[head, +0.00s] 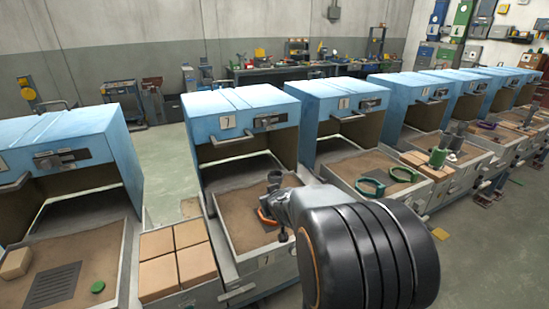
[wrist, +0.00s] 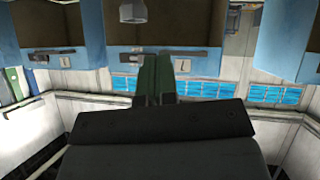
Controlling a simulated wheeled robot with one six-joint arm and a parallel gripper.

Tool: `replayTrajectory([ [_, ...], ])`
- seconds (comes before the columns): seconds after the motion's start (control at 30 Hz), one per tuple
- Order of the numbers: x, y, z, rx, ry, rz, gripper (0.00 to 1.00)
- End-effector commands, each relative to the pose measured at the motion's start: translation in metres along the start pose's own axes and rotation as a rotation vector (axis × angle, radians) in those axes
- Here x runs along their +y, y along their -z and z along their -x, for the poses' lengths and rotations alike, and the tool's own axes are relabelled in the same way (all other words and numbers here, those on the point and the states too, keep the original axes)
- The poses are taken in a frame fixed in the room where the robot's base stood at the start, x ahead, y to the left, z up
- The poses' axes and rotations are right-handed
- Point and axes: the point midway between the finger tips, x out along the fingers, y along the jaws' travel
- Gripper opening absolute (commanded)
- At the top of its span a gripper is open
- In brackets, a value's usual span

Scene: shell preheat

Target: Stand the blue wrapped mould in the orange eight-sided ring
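The orange ring (head: 266,217) lies on the sand of the tray under the oven marked 7. Only part of it shows in the head view, beside my arm. A dark grey cup-like shape (head: 275,178) shows just above the ring; whether it stands in the ring or behind it I cannot tell. The wrist view, which is upside down, shows a grey cylinder (wrist: 133,12) in an oven opening. I see no clearly blue wrap on either. My gripper (wrist: 156,58) has dark green fingers side by side, seemingly shut with nothing between them.
Blue ovens with sand trays stand in a row. Tan blocks (head: 175,258) fill a tray left of the oven marked 7. Green rings (head: 370,187) lie in the tray to the right, and a green-wrapped mould (head: 437,158) stands farther right. Open floor lies behind the ovens.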

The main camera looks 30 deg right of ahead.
Motion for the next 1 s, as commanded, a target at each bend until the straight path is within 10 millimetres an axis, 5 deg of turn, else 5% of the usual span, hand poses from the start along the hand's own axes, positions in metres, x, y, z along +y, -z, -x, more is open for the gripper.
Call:
replayTrajectory([
  [0.2,-0.069,-0.028,0.088,-0.291,0.087,0.027,0.0],
  [0.5,-0.116,-0.074,0.173,-0.552,0.247,0.085,0.0],
  [1.0,-0.122,-0.085,0.189,-0.605,0.281,0.101,0.06],
])
